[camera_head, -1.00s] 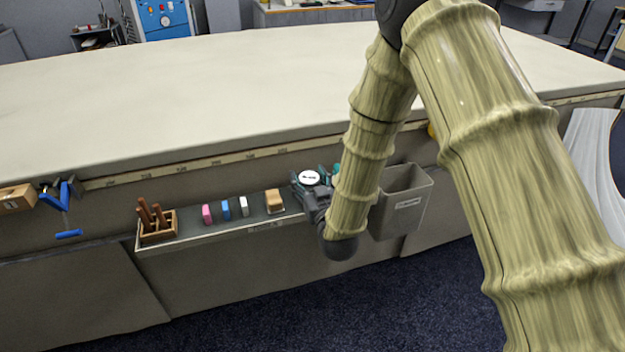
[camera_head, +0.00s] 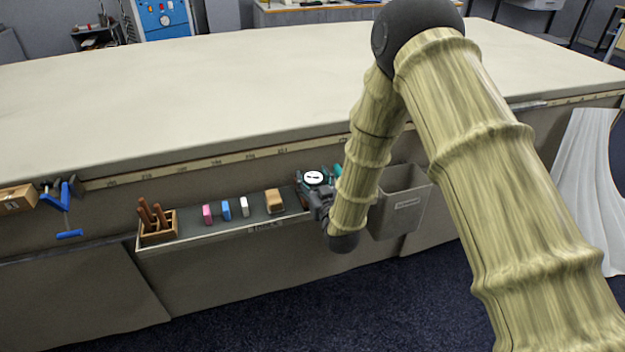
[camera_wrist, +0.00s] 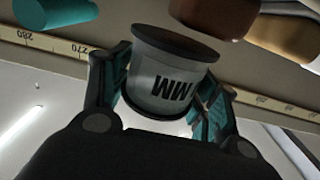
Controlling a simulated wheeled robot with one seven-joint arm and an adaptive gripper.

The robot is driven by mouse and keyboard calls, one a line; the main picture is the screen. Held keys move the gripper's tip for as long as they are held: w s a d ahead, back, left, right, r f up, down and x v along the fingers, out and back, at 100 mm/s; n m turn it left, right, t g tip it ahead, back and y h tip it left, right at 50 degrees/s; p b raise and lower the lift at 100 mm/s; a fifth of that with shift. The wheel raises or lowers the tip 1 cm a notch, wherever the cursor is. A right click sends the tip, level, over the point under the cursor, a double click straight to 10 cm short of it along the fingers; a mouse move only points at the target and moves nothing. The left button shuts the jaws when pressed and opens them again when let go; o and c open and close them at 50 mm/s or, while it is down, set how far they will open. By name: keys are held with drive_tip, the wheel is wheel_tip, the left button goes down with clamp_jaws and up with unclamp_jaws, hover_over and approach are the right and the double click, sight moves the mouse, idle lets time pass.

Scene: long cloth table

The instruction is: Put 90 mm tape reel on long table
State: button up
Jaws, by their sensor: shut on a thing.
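The tape reel (camera_wrist: 165,72) shows in the wrist view as a pale grey drum with a dark flange and black lettering. My gripper (camera_wrist: 165,92) is shut on it, with teal-padded fingers on both sides. In the head view, the reel's round white face (camera_head: 314,177) shows at my gripper (camera_head: 318,194), in front of the long table's side, near the right end of the narrow shelf. My arm hides part of this area. The long table (camera_head: 200,95) has a wide, pale, bare top above and behind the gripper.
The shelf (camera_head: 205,238) on the table's side holds a wooden box of brown tools (camera_head: 158,230), small coloured blocks (camera_head: 226,209) and a tan block (camera_head: 274,201). A grey bin (camera_head: 402,205) hangs right of my gripper. Blue-handled tools (camera_head: 67,205) hang at left.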

drive_tip(key=shift+f+b, duration=0.35)
drive_tip(key=shift+f, duration=0.15)
drive_tip(key=o, duration=1.1)
drive_tip(key=shift+r, duration=0.1)
drive_tip(key=shift+r+p, duration=0.5)
drive_tip(key=b+v, duration=0.1)
drive_tip(key=v, duration=1.1)
drive_tip(key=shift+f, duration=0.1)
